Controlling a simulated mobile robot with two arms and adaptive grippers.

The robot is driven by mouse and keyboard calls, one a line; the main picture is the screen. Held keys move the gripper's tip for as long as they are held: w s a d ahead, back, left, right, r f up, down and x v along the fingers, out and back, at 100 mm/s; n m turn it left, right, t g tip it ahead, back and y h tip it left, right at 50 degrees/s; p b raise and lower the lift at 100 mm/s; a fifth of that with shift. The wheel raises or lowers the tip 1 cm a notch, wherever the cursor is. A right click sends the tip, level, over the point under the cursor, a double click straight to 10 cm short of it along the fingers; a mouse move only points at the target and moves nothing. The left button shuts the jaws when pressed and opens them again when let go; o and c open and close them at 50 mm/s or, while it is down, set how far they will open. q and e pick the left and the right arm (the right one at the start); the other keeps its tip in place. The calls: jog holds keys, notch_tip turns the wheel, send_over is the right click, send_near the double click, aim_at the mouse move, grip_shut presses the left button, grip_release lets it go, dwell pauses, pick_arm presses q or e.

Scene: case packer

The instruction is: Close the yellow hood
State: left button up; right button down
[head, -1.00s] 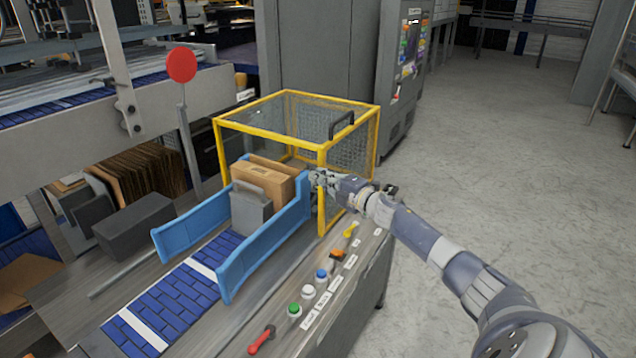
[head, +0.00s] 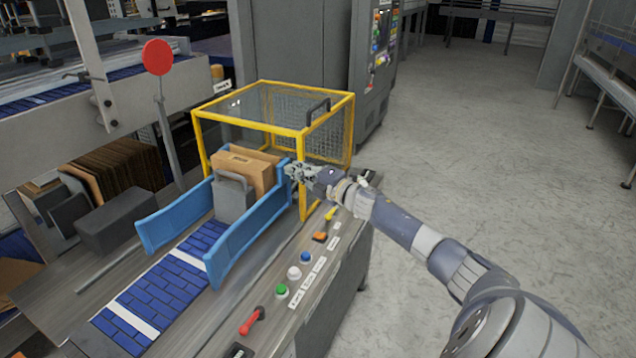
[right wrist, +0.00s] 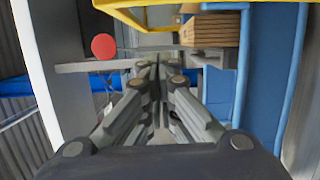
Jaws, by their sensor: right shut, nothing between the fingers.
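The yellow hood (head: 299,133) is a yellow frame with clear and mesh panels around the conveyor's far end. Its top looks level. A black handle (head: 318,108) sits on the top's right side. My right gripper (head: 291,172) is shut and empty, by the hood's near right post, below the top frame and beside the blue guide rail. Whether it touches either is unclear. In the right wrist view, the shut fingers (right wrist: 160,72) are below a yellow hood bar (right wrist: 150,22). My left gripper is not in view.
A brown carton (head: 252,171) stands between blue guide rails (head: 245,240), behind a grey plate (head: 232,200). Buttons and a red lever (head: 252,321) line the near right table edge. A red disc (head: 157,57) stands on a post at left. The floor at right is open.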

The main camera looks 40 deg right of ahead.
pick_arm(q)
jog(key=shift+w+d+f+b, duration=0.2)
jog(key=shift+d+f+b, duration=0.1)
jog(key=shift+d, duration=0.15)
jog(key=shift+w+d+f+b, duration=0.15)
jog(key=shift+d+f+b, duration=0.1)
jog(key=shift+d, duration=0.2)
pick_arm(e)
jog(key=s+d, duration=0.1)
jog(key=s, duration=0.6)
jog(key=shift+s+f, duration=0.2)
jog(key=shift+s, duration=0.2)
jog(key=shift+d, duration=0.1)
